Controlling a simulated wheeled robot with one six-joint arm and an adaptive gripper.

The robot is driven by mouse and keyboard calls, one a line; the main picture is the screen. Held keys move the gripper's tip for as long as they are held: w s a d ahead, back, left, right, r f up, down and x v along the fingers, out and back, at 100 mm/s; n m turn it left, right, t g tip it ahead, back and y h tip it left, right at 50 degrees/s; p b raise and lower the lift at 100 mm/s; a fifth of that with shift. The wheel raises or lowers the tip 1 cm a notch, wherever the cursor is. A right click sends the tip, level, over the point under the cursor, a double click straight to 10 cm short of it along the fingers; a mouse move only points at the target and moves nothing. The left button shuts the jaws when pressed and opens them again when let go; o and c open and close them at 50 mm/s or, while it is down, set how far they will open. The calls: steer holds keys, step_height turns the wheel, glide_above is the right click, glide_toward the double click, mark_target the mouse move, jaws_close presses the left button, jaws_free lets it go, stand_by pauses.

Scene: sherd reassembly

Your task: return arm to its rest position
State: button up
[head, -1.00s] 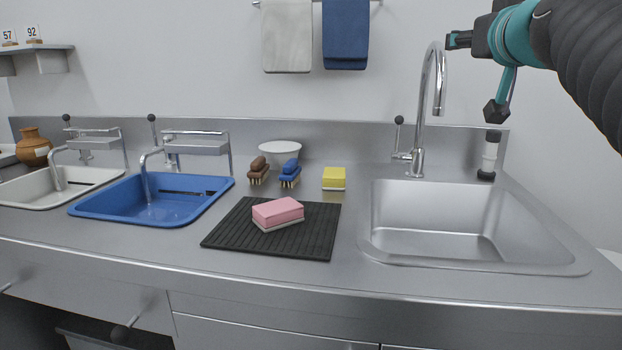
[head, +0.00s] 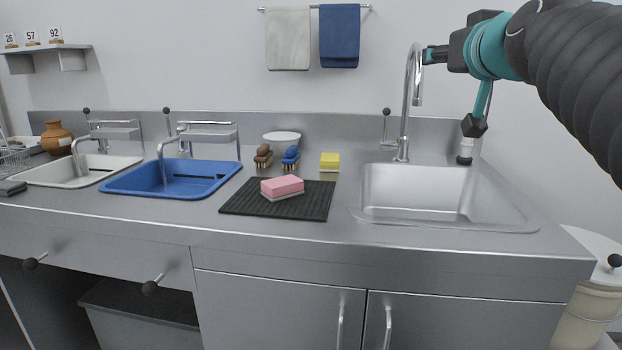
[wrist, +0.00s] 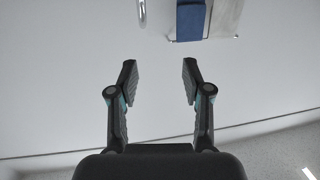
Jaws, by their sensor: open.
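My arm (head: 575,70) reaches in from the upper right in the head view, raised above the steel sink. My gripper shows in the wrist view (wrist: 159,82) with its two fingers spread apart and nothing between them. In the head view the arm's end is near the tall faucet (head: 408,105), overlapping it in the picture; I cannot tell the gap between them. The wrist view shows plain wall behind the fingers, with a blue towel (wrist: 190,22) and part of a curved metal tube at the top.
A pink sponge (head: 282,186) lies on a black ribbed mat (head: 240,203). A yellow sponge (head: 329,161) and two brushes stand behind it. A blue basin (head: 150,186) and white basin (head: 75,172) are left. The steel sink (head: 430,190) is empty. A round lidded bin (head: 590,300) stands right.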

steer(key=s+a+f+g+b, duration=0.1)
steer(key=s+f+g, duration=0.1)
steer(key=f, duration=0.7)
steer(key=s+a+f+g+y, duration=0.1)
steer(key=s+f, duration=0.3)
steer(key=f, duration=0.5)
steer(key=s+a+f+g+b, duration=0.1)
steer(key=s+a+f+g, duration=0.2)
steer(key=f, duration=0.7)
steer(key=shift+s+a+g+b, duration=0.15)
steer(key=shift+g+b, duration=0.15)
steer(key=shift+b, duration=0.05)
steer(key=s+f+g+b, duration=0.1)
steer(key=s+f+g, duration=0.1)
steer(key=s+f, duration=0.4)
steer(key=s+f+g, duration=0.3)
steer(key=s+f, duration=0.4)
steer(key=f, duration=0.7)
steer(key=shift+h+b, duration=0.3)
steer(key=shift+b, duration=0.05)
